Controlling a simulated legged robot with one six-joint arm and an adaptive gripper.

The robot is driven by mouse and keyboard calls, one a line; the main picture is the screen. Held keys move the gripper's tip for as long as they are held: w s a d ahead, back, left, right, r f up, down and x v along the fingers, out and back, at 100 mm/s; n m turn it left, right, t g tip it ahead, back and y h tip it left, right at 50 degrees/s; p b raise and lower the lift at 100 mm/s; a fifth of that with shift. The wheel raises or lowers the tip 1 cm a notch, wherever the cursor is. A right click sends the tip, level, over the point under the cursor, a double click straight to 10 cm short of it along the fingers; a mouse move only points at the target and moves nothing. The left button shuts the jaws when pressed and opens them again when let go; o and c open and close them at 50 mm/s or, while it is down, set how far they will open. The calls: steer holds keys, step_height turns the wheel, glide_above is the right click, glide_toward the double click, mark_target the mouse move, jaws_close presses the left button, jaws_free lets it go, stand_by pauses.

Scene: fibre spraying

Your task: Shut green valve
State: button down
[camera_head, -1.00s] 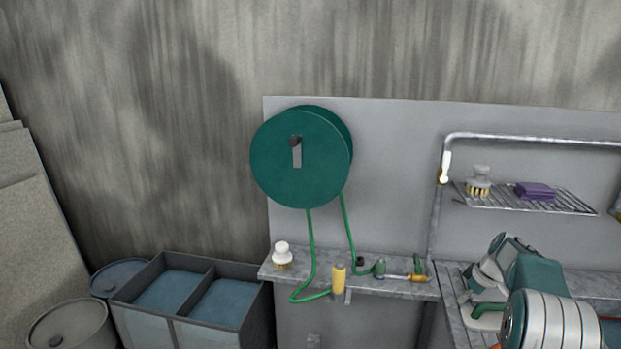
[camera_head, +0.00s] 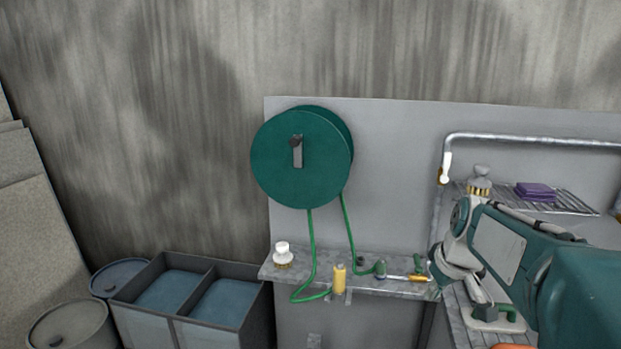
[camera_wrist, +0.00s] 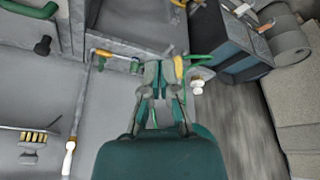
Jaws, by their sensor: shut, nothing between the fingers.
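The green valve handle (camera_head: 419,264) stands upright by a brass fitting on the pipe along the grey ledge (camera_head: 400,288). In the wrist view the brass fitting (camera_wrist: 103,53) shows left of my fingers, with small green parts near it; I cannot tell there which way the handle is turned. My gripper (camera_wrist: 161,72) is shut and empty, its fingers pointing over the ledge. It appears apart from the valve. In the head view the end of my arm is just right of the valve, and the fingers are not clear.
A green hose reel (camera_head: 295,165) hangs on the panel, its hose looping to the ledge. A yellow nozzle (camera_head: 339,278) and a white-topped brush (camera_head: 283,254) are on the ledge. A wire shelf (camera_head: 560,203) with a brush and purple sponge (camera_head: 536,192) is at right, under a metal pipe.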

steer(key=s+a+f+m+t, duration=0.1)
steer(key=s+a+m, duration=0.1)
steer(key=s, duration=0.9)
steer(key=s+a+f+m, duration=0.1)
steer(key=s+a, duration=0.4)
steer(key=s, duration=0.6)
steer(key=shift+s+a+f+m+t+h, duration=0.2)
steer(key=shift+a+f+m+t+h, duration=0.1)
steer(key=shift+f+m+t+h, duration=0.15)
